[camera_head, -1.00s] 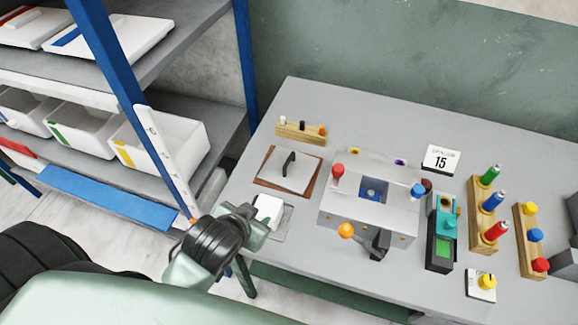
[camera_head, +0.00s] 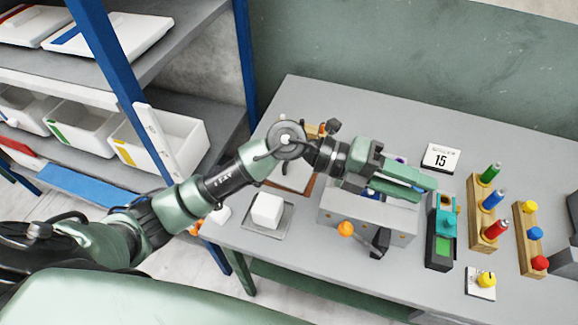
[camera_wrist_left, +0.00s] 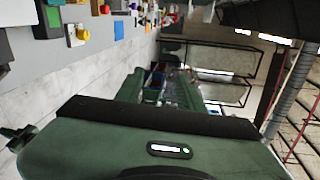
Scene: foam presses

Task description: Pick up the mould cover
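The mould cover, which I take to be the pale square plate (camera_head: 298,175) on a brown mat at the back left of the table, is largely hidden behind my left arm. Its black handle is covered now. My left gripper (camera_head: 431,190) is to the right of it, above the metal press box (camera_head: 345,213), with its green fingers pointing right. In the left wrist view, the two fingers (camera_wrist_left: 168,85) stand apart with nothing between them. My right gripper is not in view.
A white block (camera_head: 266,210) sits on a grey tray at the table's left edge. An orange-balled lever (camera_head: 346,229) is at the press front. Right of it stand a teal device (camera_head: 447,222), peg racks (camera_head: 486,235) and a card reading 15 (camera_head: 441,158). A shelf (camera_head: 215,135) with bins is left.

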